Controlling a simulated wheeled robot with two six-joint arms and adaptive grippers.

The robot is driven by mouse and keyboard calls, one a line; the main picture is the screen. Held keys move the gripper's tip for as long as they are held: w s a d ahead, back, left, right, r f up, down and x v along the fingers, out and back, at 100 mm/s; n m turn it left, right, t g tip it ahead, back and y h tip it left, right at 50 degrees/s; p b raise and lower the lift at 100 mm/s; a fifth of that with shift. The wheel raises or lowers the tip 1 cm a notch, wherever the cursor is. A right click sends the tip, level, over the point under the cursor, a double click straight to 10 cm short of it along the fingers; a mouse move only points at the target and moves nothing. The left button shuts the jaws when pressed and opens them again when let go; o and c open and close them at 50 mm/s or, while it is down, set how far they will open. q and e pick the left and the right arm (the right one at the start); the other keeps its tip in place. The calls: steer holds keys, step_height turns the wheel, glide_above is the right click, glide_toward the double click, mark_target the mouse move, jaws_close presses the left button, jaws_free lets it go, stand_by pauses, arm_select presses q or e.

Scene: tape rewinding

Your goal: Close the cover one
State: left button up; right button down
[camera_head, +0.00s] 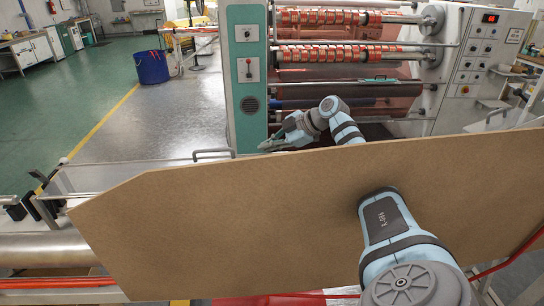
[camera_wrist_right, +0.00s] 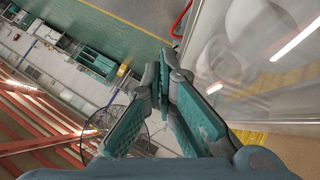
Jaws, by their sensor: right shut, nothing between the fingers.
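My right gripper (camera_head: 268,146) is beyond the far edge of a large brown board in the head view. In the right wrist view its fingers (camera_wrist_right: 162,82) are shut with nothing between them. A clear panel (camera_wrist_right: 255,60) with bright reflections is to the right of the fingers in that view; a gap shows between them. A metal handle (camera_head: 212,152) stands behind the board's far edge, left of my right gripper. I cannot tell for certain which panel is cover one. My left gripper is not in view.
The brown board (camera_head: 240,220) spans the foreground and hides what is below it. Behind stands a machine with a green and white control column (camera_head: 248,75) and rollers of red tape (camera_head: 340,53). A blue bin (camera_head: 152,67) stands on the floor at left.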

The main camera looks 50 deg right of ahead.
steer(key=shift+w+f, duration=0.1)
steer(key=shift+f, duration=0.1)
steer(key=shift+r, duration=0.1)
stand_by(0.4)
steer(key=s+d+r+p, duration=0.1)
steer(key=s+d+r, duration=0.1)
steer(key=r, duration=0.3)
steer(key=s+d+r+p, duration=0.2)
steer(key=d+r, duration=0.1)
steer(key=r, duration=0.3)
steer(key=shift+s, duration=0.3)
steer(key=shift+d, duration=0.1)
